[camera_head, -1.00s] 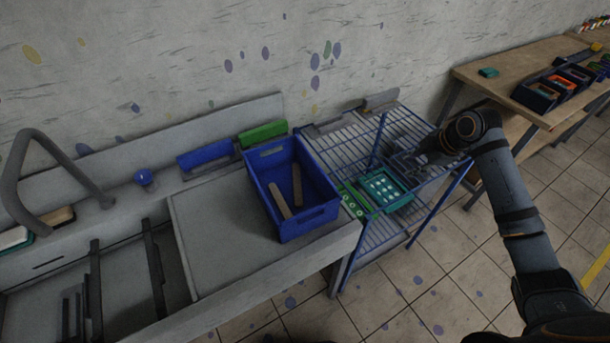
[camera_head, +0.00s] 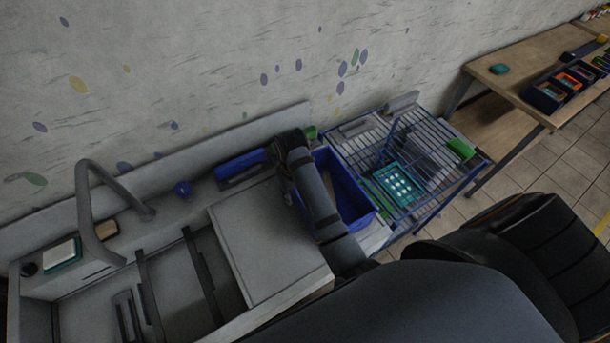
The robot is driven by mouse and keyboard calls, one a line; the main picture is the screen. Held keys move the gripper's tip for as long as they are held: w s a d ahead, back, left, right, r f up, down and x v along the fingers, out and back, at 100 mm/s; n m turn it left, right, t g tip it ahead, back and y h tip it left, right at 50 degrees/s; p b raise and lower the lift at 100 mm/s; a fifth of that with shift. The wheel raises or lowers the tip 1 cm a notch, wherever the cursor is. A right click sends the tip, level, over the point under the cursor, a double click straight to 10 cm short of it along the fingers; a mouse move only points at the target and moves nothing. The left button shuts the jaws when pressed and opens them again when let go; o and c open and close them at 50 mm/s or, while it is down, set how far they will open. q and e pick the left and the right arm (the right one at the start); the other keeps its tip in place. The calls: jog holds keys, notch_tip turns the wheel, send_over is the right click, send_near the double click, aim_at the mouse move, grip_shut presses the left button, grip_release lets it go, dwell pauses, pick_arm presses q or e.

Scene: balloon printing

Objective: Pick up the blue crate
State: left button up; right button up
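The blue crate (camera_head: 347,190) stands on the grey counter at its right end, next to the wire rack. My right arm crosses in front of it and hides its left part and most of its inside. My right gripper (camera_head: 284,182) hangs from the dark wrist at the crate's left side. Its fingers are small, dark and mostly hidden, so I cannot tell whether they are open or touch the crate. My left gripper is not in view.
A blue wire rack (camera_head: 432,140) with a teal tray (camera_head: 398,184) stands right of the crate. A sink with a grey tap (camera_head: 84,200) lies left. A wooden table (camera_head: 530,70) holds dark bins at the back right. The grey counter board (camera_head: 265,235) is bare.

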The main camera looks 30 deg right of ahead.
jog(key=f, duration=0.1)
jog(key=d+f, duration=0.1)
jog(key=f, duration=0.1)
jog(key=s+d+f, duration=0.1)
jog(key=shift+f, duration=0.35)
jog(key=shift+w+a+f, duration=0.1)
jog(key=shift+a+f, duration=0.1)
jog(key=shift+f, duration=0.1)
send_over(301, 214)
notch_tip(301, 214, down, 5)
jog(key=shift+w+d+r, duration=0.1)
jog(key=shift+d+r, duration=0.05)
jog(key=shift+r, duration=0.05)
jog(key=shift+f, duration=0.3)
jog(key=shift+c, duration=0.8)
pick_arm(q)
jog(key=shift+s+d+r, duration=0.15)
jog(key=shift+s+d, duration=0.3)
pick_arm(e)
grip_shut()
